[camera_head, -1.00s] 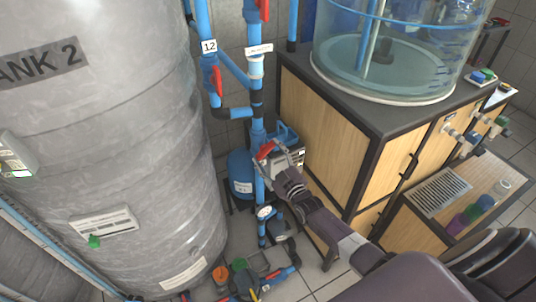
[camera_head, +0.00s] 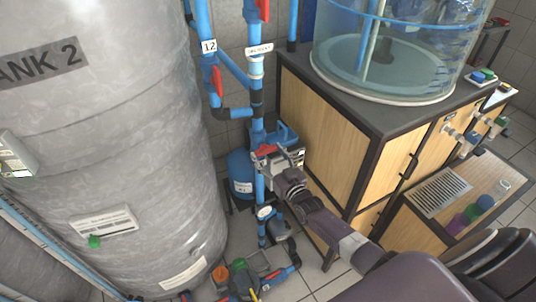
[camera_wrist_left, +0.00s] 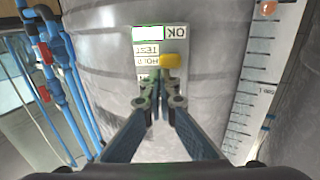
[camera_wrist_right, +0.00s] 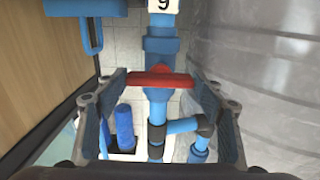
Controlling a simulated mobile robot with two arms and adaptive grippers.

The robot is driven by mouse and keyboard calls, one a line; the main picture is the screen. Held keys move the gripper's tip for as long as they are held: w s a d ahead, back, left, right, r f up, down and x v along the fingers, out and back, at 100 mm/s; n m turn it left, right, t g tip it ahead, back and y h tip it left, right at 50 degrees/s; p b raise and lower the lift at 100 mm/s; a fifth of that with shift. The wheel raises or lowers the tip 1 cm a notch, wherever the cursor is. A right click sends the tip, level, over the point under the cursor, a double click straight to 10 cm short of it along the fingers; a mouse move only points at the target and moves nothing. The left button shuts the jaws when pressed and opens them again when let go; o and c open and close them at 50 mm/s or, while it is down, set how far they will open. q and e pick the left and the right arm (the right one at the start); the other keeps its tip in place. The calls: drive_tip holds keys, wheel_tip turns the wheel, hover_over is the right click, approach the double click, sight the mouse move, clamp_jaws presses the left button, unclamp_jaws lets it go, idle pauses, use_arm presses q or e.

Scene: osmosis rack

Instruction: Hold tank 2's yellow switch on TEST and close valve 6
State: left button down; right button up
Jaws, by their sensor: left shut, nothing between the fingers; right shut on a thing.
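Tank 2 (camera_head: 120,130) stands at the left of the head view. Its small panel (camera_wrist_left: 178,32) shows upside down in the left wrist view, with OK, TEST and HOLD labels. The yellow switch (camera_wrist_left: 170,61) appears level with the HOLD label, just below TEST in the picture. My left gripper (camera_wrist_left: 160,88) is shut and empty, its tips close to the switch; contact is unclear. My right gripper (camera_wrist_right: 160,82) is shut on the red valve handle (camera_wrist_right: 158,79), which lies crosswise to the blue pipe. The pipe's tag (camera_wrist_right: 162,5) reads as an upside-down 6.
A wooden cabinet (camera_head: 330,130) with a clear tank (camera_head: 385,60) stands right of the pipes. Valve 12's red handle (camera_head: 217,80) is higher up. A blue vessel (camera_head: 241,172) stands behind the pipe; other pipe fittings (camera_head: 240,275) lie low near the floor.

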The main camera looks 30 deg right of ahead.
idle(0.4)
drive_tip(key=o, duration=1.2)
drive_tip(key=shift+c, duration=0.2)
drive_tip(key=s, duration=1.2)
wheel_tip(320, 180, up, 9)
drive_tip(key=p, duration=0.9)
